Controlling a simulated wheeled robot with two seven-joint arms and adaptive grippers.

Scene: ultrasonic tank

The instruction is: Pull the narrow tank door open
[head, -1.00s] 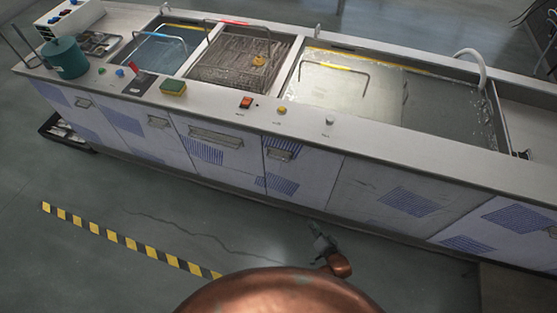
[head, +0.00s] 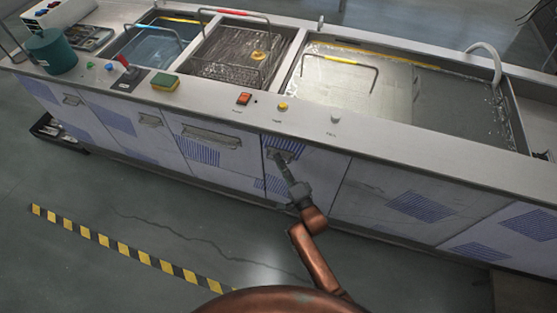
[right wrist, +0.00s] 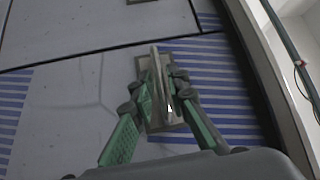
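The narrow tank door (head: 308,171) is a pale panel with blue striped patches in the tank's front, flush with its neighbours. Its metal handle is near its upper left and partly hidden by my right gripper (head: 284,165) in the head view. In the right wrist view, the handle (right wrist: 156,60) is a grey bar on a recessed plate, running between the two fingers of my right gripper (right wrist: 161,72). The fingers are apart, one on each side of the bar; a small gap seems to show and firm contact cannot be seen. My left gripper is not in view.
The counter (head: 300,117) above holds a red switch (head: 243,99), knobs and a sponge (head: 165,82). A wider door handle (head: 212,138) is to the left. The floor before the doors is clear, with a yellow-black stripe (head: 131,251).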

